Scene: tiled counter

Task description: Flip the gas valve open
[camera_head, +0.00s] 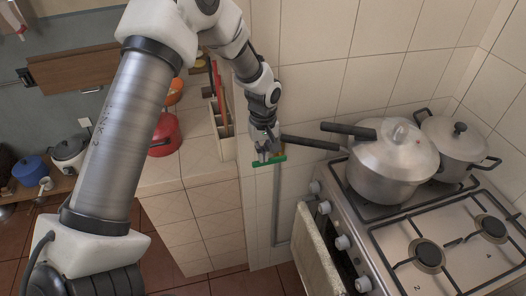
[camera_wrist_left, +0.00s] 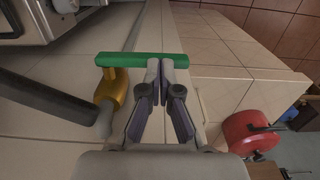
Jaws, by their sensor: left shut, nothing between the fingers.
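The gas valve's green handle (camera_head: 270,161) lies crosswise to the thin grey pipe (camera_head: 276,205) that runs down the tiled wall. In the left wrist view the green handle (camera_wrist_left: 142,59) extends from the brass valve body (camera_wrist_left: 112,88) across the front of my fingertips. My left gripper (camera_head: 266,153) is shut and empty at the handle; its closed fingertips (camera_wrist_left: 161,66) are right up against or just short of the handle, and I cannot tell if they touch. The brass body is mostly hidden in the head view. My right gripper is not in view.
A pressure cooker (camera_head: 393,165) stands on the stove (camera_head: 430,215), its long black handles reaching toward my left gripper. Another pot (camera_head: 453,140) is behind. A towel (camera_head: 318,262) hangs on the stove's front.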

